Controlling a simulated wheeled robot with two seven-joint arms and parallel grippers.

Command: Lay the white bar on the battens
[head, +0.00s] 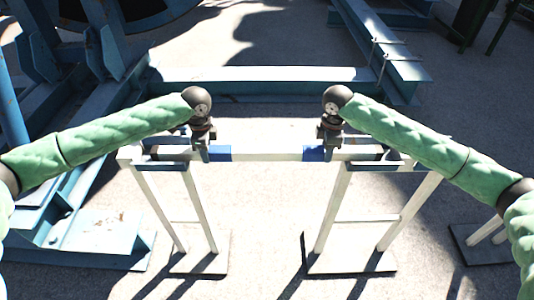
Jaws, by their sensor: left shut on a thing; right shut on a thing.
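The white bar (265,154) runs level from left to right across the middle of the head view, with a blue band near each gripper. My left gripper (201,150) is shut on the bar beside the left blue band (219,153). My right gripper (328,151) is shut on it beside the right blue band (314,154). Blue strips, seemingly the battens, show at the left trestle top (160,166) and the right trestle top (390,166). The bar's ends overlap these tops in the picture. I cannot tell whether the bar touches them.
The left trestle's white legs (203,205) and the right trestle's legs (333,208) stand on flat feet on the concrete. Blue steel beams (260,75) lie behind. A blue steel frame (100,232) is at left. The floor between the trestles is clear.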

